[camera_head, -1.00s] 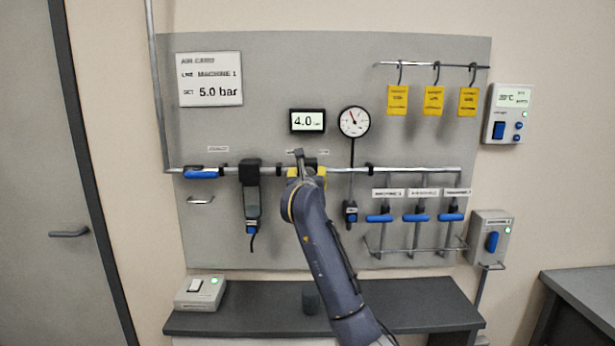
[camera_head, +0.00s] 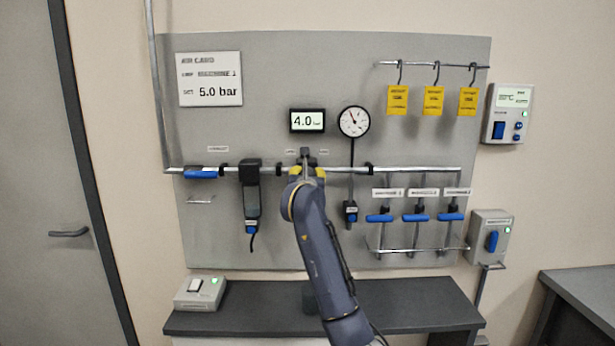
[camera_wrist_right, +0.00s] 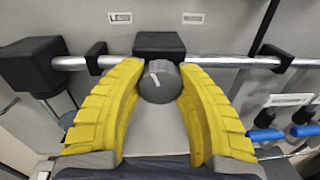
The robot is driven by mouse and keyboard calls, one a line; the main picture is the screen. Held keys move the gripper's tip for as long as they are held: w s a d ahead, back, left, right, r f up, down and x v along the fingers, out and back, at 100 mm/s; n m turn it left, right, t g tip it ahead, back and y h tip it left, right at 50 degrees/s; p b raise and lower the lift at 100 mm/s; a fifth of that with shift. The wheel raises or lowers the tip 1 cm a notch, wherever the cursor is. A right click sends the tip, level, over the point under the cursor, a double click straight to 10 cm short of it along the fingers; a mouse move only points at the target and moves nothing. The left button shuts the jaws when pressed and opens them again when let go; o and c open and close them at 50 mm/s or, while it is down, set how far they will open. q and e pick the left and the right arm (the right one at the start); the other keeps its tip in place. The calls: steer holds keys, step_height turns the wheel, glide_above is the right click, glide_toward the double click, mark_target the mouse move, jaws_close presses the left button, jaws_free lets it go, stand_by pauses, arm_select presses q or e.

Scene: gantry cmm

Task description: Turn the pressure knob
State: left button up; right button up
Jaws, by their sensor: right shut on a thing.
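The pressure knob (camera_wrist_right: 159,82) is a dark grey round knob with a pale pointer line, below a black block (camera_wrist_right: 159,45) on the pipe. In the right wrist view my right gripper (camera_wrist_right: 160,85) has its yellow fingers closed on both sides of the knob. In the head view the right gripper (camera_head: 307,172) sits at the pipe and hides the knob. The digital display (camera_head: 307,121) reads 4.0 bar. The air card (camera_head: 210,79) reads 5.0 bar for machine 1. My left gripper is not in view.
A round dial gauge (camera_head: 354,121) is right of the display. A black filter unit (camera_head: 251,200) hangs left of my gripper. Several blue-handled valves (camera_head: 416,217) are to the right. A dark bench (camera_head: 420,304) stands below the panel.

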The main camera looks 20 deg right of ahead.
steer(key=m, duration=0.5)
steer(key=shift+r, duration=0.15)
steer(key=shift+d+m+y, duration=0.1)
steer(key=shift+m+y, duration=0.2)
steer(key=shift+m, duration=2)
steer(key=o, duration=1.4)
steer(key=shift+c, duration=0.2)
steer(key=shift+s, duration=0.1)
steer(key=v, duration=0.7)
steer(key=shift+s, duration=0.2)
